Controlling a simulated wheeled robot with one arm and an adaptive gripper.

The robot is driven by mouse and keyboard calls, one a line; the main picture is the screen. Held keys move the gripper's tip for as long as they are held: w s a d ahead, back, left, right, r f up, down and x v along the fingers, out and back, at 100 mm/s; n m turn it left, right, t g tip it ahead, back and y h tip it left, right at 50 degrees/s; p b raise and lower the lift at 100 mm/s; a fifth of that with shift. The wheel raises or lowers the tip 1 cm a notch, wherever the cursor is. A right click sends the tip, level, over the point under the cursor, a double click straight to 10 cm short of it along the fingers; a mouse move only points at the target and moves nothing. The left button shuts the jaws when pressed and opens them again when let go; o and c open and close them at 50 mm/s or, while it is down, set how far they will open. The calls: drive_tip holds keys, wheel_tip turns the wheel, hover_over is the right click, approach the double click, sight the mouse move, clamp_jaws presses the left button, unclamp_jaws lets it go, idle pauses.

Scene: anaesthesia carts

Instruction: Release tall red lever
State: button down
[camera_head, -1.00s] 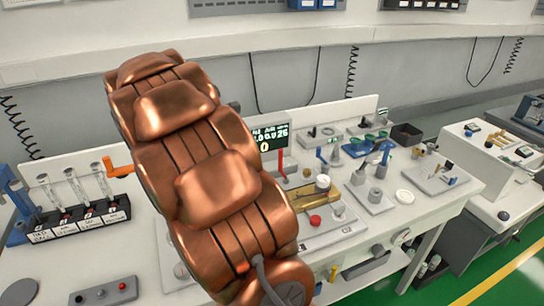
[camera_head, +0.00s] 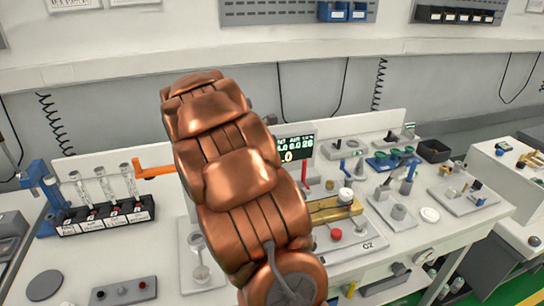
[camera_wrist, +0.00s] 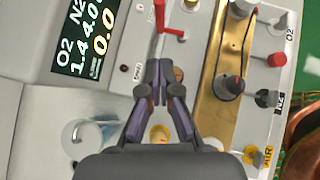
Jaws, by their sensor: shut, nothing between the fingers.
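The tall red lever (camera_head: 304,172) stands upright on the workstation beside the display, just right of my arm in the head view. In the wrist view the red lever (camera_wrist: 161,16) is at the top, with a red arm reaching right. My gripper (camera_wrist: 160,68) is shut and empty, its fingertips a little below the lever in that picture. I see a small gap between them; depth is hard to tell. In the head view my arm hides the gripper.
The green-lit display (camera_wrist: 88,38) is left of the fingers. A brass block (camera_wrist: 222,70) with a dark knob (camera_wrist: 229,87) is close on the right. A red knob (camera_wrist: 277,59) lies beyond it. An orange lever (camera_head: 154,168) is left of my arm in the head view.

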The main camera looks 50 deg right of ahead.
drive_tip(key=s+d+f+p, duration=0.2)
drive_tip(key=d+f, duration=0.2)
drive_tip(key=d, duration=0.3)
drive_tip(key=shift+s+d, duration=0.25)
drive_tip(key=shift+d, duration=0.05)
